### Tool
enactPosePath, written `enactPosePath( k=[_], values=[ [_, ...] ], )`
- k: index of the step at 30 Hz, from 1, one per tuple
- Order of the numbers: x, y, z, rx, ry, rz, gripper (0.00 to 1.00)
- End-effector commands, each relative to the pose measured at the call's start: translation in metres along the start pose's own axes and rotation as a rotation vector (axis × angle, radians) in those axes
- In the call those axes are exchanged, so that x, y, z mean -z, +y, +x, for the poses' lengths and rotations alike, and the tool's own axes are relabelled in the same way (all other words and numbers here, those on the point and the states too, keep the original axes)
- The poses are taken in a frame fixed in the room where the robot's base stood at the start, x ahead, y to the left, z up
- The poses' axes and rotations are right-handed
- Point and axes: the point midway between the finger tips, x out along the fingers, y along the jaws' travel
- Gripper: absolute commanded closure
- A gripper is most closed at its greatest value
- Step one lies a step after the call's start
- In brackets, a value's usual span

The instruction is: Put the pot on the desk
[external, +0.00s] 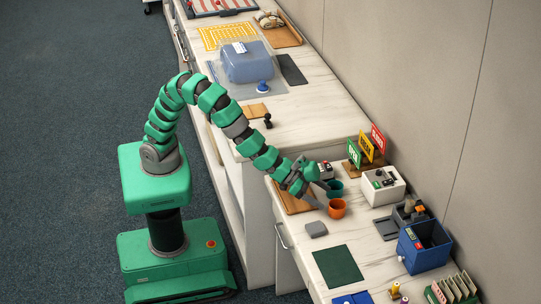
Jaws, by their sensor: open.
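A small orange pot (337,208) stands on the lower white marbled worktop (300,240). I cannot tell which of the two is the task's pot. My gripper (322,195) reaches down from the left, its grey fingers apart, close to the left sides of both pots. I cannot tell whether a finger touches either pot. A brown board (293,203) lies under the gripper, partly hidden by it.
A grey pad (316,229) and a dark green mat (338,266) lie nearer the front. A white box (382,187), coloured signs (367,150) and a blue bin (424,246) line the wall side. The higher counter (310,118) rises behind the lower top.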

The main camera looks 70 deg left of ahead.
Motion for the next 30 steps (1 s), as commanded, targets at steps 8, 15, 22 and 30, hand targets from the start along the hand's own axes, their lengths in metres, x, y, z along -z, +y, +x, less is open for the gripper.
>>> enactPosePath(
  k=[8,15,22,30],
  values=[
    [0.001,0.0,-0.036,0.0,0.0,0.001,0.22],
    [0.002,0.0,-0.047,0.0,0.003,-0.001,0.22],
    [0.003,-0.001,-0.047,0.001,0.004,-0.002,0.22],
    [0.09,-0.074,-0.081,0.048,0.057,-0.081,0.22]
  ],
)
